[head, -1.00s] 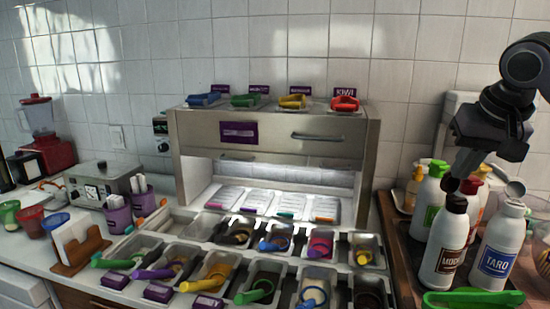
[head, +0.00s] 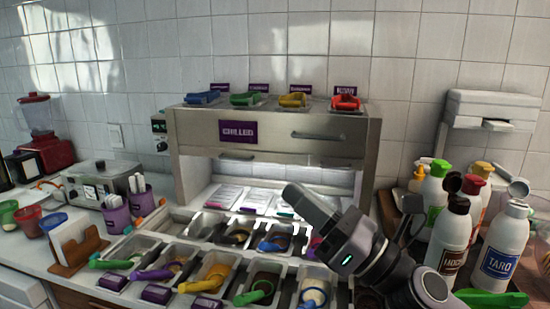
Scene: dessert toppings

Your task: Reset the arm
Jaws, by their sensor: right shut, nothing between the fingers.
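My right arm comes in from the lower right, and its grey wrist with a small green light shows in front of the topping pans. My right gripper (head: 297,194) points up and to the left, in front of the open shelf of the steel chilled cabinet (head: 275,133). It is shut and empty, and its fingertips are hard to make out. It hides some of the right-hand topping pans and their scoops. My left gripper is not in view.
Several topping pans with coloured scoops (head: 257,291) fill the counter below my right arm. Sauce bottles, including the taro bottle (head: 499,262) and the mocha bottle (head: 452,235), crowd the right. A wall dispenser (head: 487,109) hangs behind them. A red blender (head: 52,153) stands far left.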

